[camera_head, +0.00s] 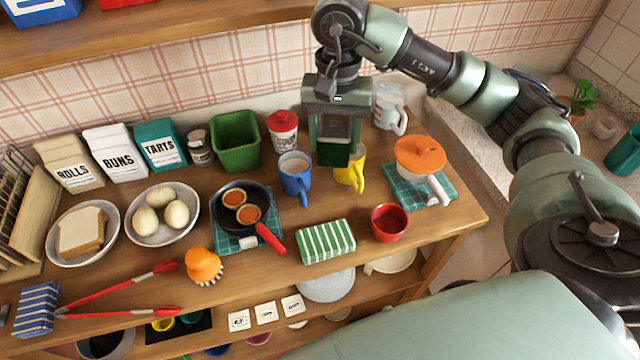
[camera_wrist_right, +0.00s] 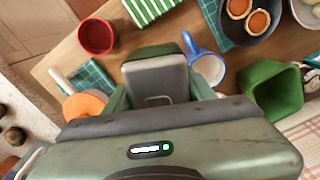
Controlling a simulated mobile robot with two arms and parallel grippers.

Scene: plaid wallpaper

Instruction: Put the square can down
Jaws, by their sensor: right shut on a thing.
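The square can (camera_head: 332,155) is dark green with a grey top. My right gripper (camera_head: 335,125) comes down from above and is shut on it. In the right wrist view the can (camera_wrist_right: 155,78) sits between the fingers, its grey face toward the camera. It hangs over the back part of the wooden table (camera_head: 345,203), between the blue mug (camera_head: 295,178) and the yellow mug (camera_head: 352,172). I cannot tell whether its bottom touches the table. My left gripper is not in view.
The red-lidded jar (camera_head: 283,132) and green square pot (camera_head: 236,142) stand to the left. A clear glass mug (camera_head: 390,105) stands behind right. An orange-lidded pan (camera_head: 420,155) is at right, a red bowl (camera_head: 389,222) in front. Bare wood lies ahead of the mugs.

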